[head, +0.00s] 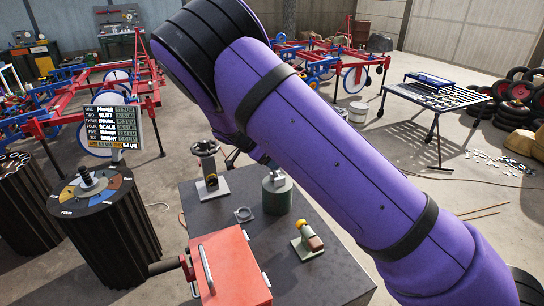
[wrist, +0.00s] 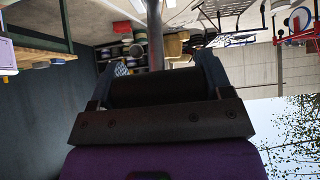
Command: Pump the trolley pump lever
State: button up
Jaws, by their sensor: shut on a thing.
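In the wrist view, my gripper (wrist: 155,84) has a finger on each side of a dark rounded piece, and a grey-brown rod, which I take as the pump lever (wrist: 155,35), runs away from between them. The jaws are shut on it. In the head view, my purple arm crosses the picture and hides most of the gripper. The lever's contact with the pump is hidden.
A red box (head: 235,268) with a side handle sits at the trolley's front. A small stand (head: 208,172), a ring (head: 244,214) and a brass-and-green fitting (head: 308,241) share the top. A black ribbed drum (head: 105,225) stands left. Red-blue frames are behind.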

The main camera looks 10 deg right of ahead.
jog(key=shift+a, duration=0.35)
jog(key=o, duration=1.2)
jog(key=shift+c, duration=0.2)
jog(key=shift+o, duration=0.6)
jog(key=v, duration=1)
jog(key=shift+s+a+r, duration=0.15)
jog(key=shift+a+r, duration=0.1)
jog(key=shift+r, duration=0.05)
jog(key=shift+d, duration=0.1)
